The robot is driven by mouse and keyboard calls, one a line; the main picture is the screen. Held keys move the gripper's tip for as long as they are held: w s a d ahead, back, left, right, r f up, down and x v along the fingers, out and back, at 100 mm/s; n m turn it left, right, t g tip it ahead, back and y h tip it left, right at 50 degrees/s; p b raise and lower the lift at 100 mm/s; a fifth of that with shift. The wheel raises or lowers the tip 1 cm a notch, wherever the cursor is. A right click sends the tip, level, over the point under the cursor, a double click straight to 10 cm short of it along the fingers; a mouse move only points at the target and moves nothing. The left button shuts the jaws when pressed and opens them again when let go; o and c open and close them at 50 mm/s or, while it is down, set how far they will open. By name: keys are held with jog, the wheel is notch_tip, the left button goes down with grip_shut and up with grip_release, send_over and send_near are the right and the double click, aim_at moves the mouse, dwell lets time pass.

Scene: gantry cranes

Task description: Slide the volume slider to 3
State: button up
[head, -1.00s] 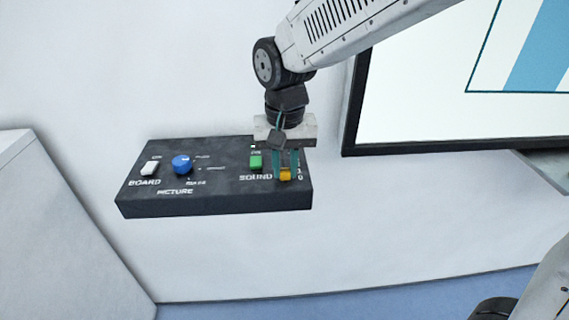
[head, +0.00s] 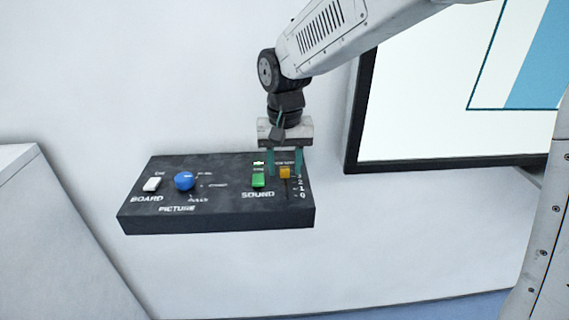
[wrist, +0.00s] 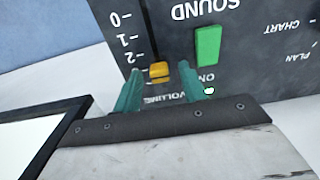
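The yellow-orange volume slider knob (head: 285,172) is near the far end of its slot, on the right of the dark control panel (head: 225,222). In the wrist view the knob (wrist: 160,72) is past the 2 mark, at about where 3 belongs; a finger partly hides that mark. My gripper (head: 285,168) is open, its teal fingers on either side of the knob. In the wrist view my gripper (wrist: 160,76) shows gaps between both fingers and the knob.
The green sound switch (head: 258,180) is just left of my gripper. A blue picture knob (head: 185,181) and a white board switch (head: 152,184) are further left. A black-framed screen (head: 430,100) stands close on the right.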

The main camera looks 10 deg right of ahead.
aim_at(285, 168)
jog(key=shift+r, duration=0.1)
notch_tip(285, 168, up, 8)
jog(key=shift+f, duration=0.15)
dwell(0.5)
jog(key=shift+n+g, duration=0.4)
jog(key=shift+n, duration=0.4)
jog(key=s, duration=0.1)
jog(key=s+d+f, duration=0.2)
jog(key=shift+s, duration=0.25)
jog(key=s+d+t, duration=0.1)
jog(key=s+d, duration=0.8)
jog(key=s, duration=0.2)
jog(key=s+d+m+t, duration=0.1)
jog(key=s+d, duration=0.8)
jog(key=s, duration=0.3)
jog(key=shift+d+r, duration=0.15)
jog(key=shift+d, duration=0.2)
